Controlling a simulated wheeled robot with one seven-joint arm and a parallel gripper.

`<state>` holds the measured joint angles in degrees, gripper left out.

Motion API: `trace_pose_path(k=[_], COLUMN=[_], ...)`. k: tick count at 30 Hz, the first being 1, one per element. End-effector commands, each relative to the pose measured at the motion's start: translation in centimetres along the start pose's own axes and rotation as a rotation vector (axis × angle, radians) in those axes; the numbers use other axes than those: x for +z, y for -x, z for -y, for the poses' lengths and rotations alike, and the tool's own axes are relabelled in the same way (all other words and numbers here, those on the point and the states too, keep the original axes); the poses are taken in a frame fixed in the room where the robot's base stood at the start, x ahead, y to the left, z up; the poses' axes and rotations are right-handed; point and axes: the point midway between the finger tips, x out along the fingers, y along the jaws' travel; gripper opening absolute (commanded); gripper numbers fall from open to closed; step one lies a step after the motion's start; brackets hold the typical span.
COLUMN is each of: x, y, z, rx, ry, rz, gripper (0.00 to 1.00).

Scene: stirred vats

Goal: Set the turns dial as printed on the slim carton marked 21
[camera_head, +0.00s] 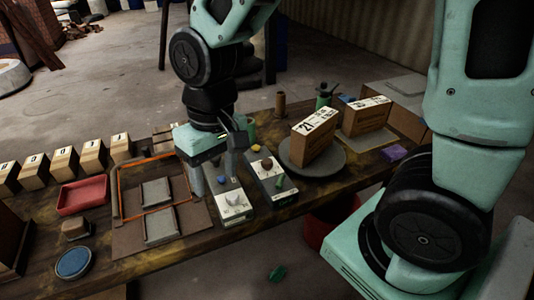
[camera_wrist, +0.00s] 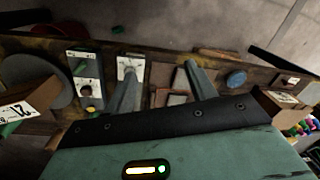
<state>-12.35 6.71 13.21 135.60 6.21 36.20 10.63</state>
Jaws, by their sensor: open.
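The slim carton marked 21 (camera_head: 315,138) stands on a round grey turntable (camera_head: 300,168); its printed label also shows in the wrist view (camera_wrist: 20,112), at the left edge. Any smaller print on it is too small to read. I cannot tell which knob is the turns dial. My gripper (camera_head: 212,182) is open and empty, pointing down above the pale-knob box's left side.
A second carton (camera_head: 367,117) stands right of the turntable. A red tray (camera_head: 82,196), grey plates in an orange-edged frame (camera_head: 118,192), a blue disc (camera_head: 73,263) and numbered wooden blocks (camera_head: 93,156) occupy the left. A purple block (camera_head: 394,153) lies at the right.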

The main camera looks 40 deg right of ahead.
Motion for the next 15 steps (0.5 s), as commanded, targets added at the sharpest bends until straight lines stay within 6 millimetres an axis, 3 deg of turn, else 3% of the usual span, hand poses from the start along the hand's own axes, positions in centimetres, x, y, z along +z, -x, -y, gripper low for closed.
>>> trace_pose_path(k=[1, 3, 6, 10, 12, 15], x=[-3.0, -6.4, -9.7, -11.6, -11.8, -11.9], y=[0.9, 0.9, 0.5, -0.3, -0.7, -1.1], z=[-2.8, -7.2, -14.0, -21.7, -24.5, -26.8], rx=[-0.002, 0.004, 0.024, 0.058, 0.074, 0.088], ry=[-0.148, -0.342, -0.594, -0.834, -0.916, -0.982], rz=[0.002, -0.005, -0.016, -0.03, -0.035, -0.04], gripper=[0.56, 0.56, 0.56, 0.56, 0.56, 0.56])
